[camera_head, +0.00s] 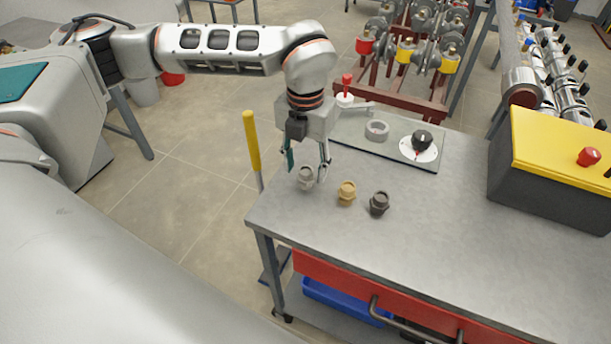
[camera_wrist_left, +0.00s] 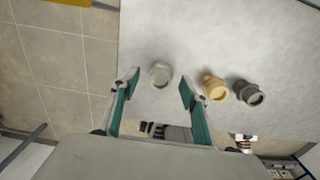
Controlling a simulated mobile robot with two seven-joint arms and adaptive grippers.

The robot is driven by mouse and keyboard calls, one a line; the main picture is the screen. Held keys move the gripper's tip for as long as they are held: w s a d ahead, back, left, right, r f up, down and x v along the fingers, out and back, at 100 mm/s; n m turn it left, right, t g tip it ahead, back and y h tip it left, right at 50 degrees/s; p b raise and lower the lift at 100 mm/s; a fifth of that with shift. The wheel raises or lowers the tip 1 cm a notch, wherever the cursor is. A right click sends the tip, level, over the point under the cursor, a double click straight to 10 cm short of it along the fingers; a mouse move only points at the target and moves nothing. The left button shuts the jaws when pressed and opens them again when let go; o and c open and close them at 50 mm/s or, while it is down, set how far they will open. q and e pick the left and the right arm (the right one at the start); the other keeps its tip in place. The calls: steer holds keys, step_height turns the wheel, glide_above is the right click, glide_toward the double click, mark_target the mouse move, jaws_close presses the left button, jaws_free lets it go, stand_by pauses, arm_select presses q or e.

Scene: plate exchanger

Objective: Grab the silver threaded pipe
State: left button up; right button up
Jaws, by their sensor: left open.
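The silver threaded pipe (camera_head: 306,180) stands upright on the grey workbench, near its left edge. My left gripper (camera_head: 307,166) points down just over it, with its fingers open and one on each side of the pipe's top. In the left wrist view the silver pipe (camera_wrist_left: 160,74) shows between the open fingertips (camera_wrist_left: 158,84), with a gap on both sides. I see no contact. A brass-coloured fitting (camera_head: 347,192) and a dark grey fitting (camera_head: 379,203) stand to its right in a row. My right gripper is not in view.
The workbench (camera_head: 430,240) is clear in front of the fittings. Behind them lies a grey panel with a ring (camera_head: 377,130) and a black knob (camera_head: 422,140). A yellow-topped box (camera_head: 560,145) with a red button stands at the right. A yellow post (camera_head: 252,140) rises beside the bench's left edge.

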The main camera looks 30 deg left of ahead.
arm_select(q)
steer(key=shift+f, duration=0.6)
steer(key=c, duration=1.2)
steer(key=shift+c, duration=0.2)
steer(key=shift+r, duration=0.2)
